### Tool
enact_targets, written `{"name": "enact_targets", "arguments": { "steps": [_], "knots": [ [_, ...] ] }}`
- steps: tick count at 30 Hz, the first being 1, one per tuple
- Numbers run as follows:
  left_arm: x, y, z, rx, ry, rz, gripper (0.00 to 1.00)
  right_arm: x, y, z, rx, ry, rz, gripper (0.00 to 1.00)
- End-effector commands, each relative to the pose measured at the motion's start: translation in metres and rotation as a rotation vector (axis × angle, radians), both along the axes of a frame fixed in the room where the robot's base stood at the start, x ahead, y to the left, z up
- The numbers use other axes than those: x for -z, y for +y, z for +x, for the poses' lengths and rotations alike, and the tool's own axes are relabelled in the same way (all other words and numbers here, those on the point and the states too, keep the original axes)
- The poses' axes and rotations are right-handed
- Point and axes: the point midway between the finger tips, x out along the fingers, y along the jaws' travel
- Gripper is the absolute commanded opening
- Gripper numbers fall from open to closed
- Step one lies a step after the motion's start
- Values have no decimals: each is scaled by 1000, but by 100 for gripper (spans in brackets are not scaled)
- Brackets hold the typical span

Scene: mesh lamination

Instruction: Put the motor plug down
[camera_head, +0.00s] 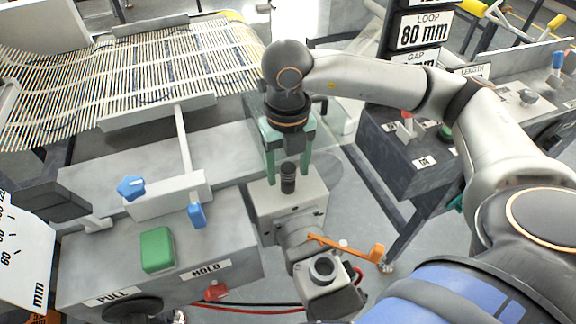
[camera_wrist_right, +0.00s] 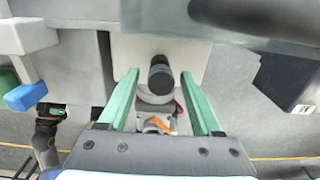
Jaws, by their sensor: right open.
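The motor plug (camera_head: 288,180) is a short black ribbed cylinder. It stands upright on the top of a light grey motor box (camera_head: 262,203). My right gripper (camera_head: 288,172) points down over it with its green fingers open, one on each side. In the right wrist view the plug (camera_wrist_right: 160,75) sits between the two fingers (camera_wrist_right: 161,85), with a visible gap on both sides.
The grey machine bench with a green button (camera_head: 157,249) and blue knobs (camera_head: 131,188) is on the left. An orange lever (camera_head: 350,248) and a round black socket (camera_head: 323,268) are in front of the box. A dark control cabinet (camera_head: 410,160) stands right.

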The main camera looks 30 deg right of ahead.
Motion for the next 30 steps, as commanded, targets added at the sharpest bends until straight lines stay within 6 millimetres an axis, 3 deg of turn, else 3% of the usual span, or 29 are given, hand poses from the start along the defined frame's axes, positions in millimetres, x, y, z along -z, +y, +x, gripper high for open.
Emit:
{"name": "enact_targets", "arguments": {
  "steps": [5,19,30],
  "knots": [
    [-5,1,0,-1,-3,1,52,-12,0,1,0,-3,1,66],
    [-10,8,-2,-13,-4,10,52,-109,0,1,0,-3,-1,66],
    [-7,14,-6,-24,5,19,52,-124,1,0,0,0,0,66]
  ]
}}
